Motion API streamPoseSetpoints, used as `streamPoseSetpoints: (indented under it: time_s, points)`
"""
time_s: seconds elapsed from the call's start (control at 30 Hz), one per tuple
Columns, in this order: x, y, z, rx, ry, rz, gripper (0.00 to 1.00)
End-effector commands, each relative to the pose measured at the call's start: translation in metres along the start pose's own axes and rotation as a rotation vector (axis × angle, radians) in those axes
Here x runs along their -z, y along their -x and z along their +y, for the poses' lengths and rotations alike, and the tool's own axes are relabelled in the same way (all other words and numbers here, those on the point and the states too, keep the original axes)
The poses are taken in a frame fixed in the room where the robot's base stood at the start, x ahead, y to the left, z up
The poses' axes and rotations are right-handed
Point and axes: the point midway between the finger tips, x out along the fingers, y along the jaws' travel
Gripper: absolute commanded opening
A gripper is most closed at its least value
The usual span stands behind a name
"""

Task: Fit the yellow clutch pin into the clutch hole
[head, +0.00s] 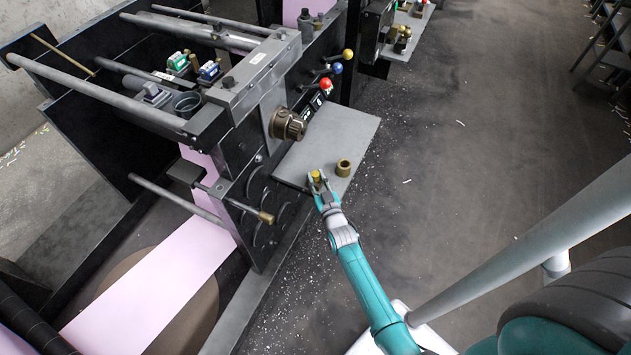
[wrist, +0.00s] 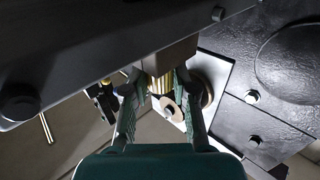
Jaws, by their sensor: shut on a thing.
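The yellow clutch pin (head: 316,175) is between the fingers of my gripper (head: 318,180), by the front edge of a grey shelf on the machine. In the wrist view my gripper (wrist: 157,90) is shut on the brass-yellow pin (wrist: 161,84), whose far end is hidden. A bronze ribbed hub (head: 288,125) sticks out of the machine's side, up and left of my gripper. I cannot make out the clutch hole itself. A hollow brass ring (head: 343,168) stands on the shelf just right of my gripper, apart from it.
The grey shelf (head: 340,128) is mostly bare. Red (head: 326,84), blue (head: 337,68) and yellow (head: 348,54) lever knobs rise above it. A brass-tipped rod (head: 265,216) juts out at lower left. Pink web (head: 150,285) runs below. The floor to the right is open.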

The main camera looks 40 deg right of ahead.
Motion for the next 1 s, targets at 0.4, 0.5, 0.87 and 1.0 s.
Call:
streamPoseSetpoints:
  time_s: [0.4,0.5,0.87,1.0]
  points:
    - [0.002,0.0,0.0,0.0,0.0,0.001,0.0]
    - [0.005,0.0,0.0,0.0,0.0,0.001,0.0]
    - [0.017,0.0,0.0,-0.001,0.0,0.0,0.0]
    - [0.022,0.0,0.0,0.0,0.0,0.002,0.0]
